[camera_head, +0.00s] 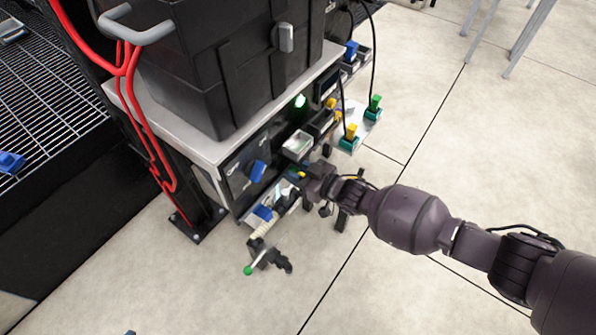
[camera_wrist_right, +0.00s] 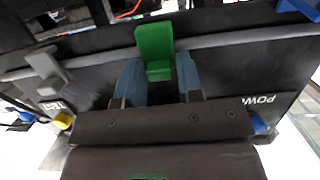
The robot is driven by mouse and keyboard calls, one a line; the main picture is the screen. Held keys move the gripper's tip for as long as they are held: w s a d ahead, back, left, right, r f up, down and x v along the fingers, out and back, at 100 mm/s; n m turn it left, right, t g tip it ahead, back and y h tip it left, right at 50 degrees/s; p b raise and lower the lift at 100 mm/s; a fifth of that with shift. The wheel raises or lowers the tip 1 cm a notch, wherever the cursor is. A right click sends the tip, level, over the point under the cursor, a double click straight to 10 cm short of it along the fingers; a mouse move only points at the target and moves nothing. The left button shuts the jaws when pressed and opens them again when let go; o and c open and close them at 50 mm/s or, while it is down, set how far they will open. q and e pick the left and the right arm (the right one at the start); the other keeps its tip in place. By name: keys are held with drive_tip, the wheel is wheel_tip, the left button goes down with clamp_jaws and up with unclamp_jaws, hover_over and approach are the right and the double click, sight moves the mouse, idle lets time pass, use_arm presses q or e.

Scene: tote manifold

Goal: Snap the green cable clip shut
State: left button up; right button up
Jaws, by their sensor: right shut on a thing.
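The green cable clip (camera_wrist_right: 155,45) shows in the right wrist view at the top middle, at a grey cable (camera_wrist_right: 215,40) that runs across a dark panel. My right gripper (camera_wrist_right: 158,78) has its two blue-grey fingers on either side of the clip's lower part and is shut on it. I cannot tell whether the clip's flap is latched. In the head view my right gripper (camera_head: 312,180) is at the lower front of the bench panel, and it hides the clip there. My left gripper is not in view.
A black case (camera_head: 200,70) stands on the bench top (camera_head: 205,150). Green and yellow connectors (camera_head: 350,138) stick out to the right of the panel. A green-tipped lever (camera_head: 250,269) juts out below, left of my gripper.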

drive_tip(key=o, duration=0.8)
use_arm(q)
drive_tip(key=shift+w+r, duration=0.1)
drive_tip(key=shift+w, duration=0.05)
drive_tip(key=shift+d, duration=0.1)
use_arm(e)
drive_tip(key=shift+s+d+r, duration=0.2)
drive_tip(key=shift+d, duration=0.15)
drive_tip(key=p+v, duration=0.1)
drive_tip(key=v, duration=0.1)
drive_tip(key=shift+s+d+r, duration=0.1)
drive_tip(key=shift+d+r, duration=0.15)
drive_tip(key=shift+d, duration=0.05)
drive_tip(key=p, duration=0.2)
approach(292, 168)
drive_tip(key=f+v, duration=0.1)
drive_tip(key=v, duration=0.2)
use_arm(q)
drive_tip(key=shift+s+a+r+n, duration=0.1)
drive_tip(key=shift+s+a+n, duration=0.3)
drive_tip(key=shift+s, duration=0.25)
use_arm(e)
drive_tip(key=shift+a+r, duration=0.15)
drive_tip(key=shift+a, duration=0.05)
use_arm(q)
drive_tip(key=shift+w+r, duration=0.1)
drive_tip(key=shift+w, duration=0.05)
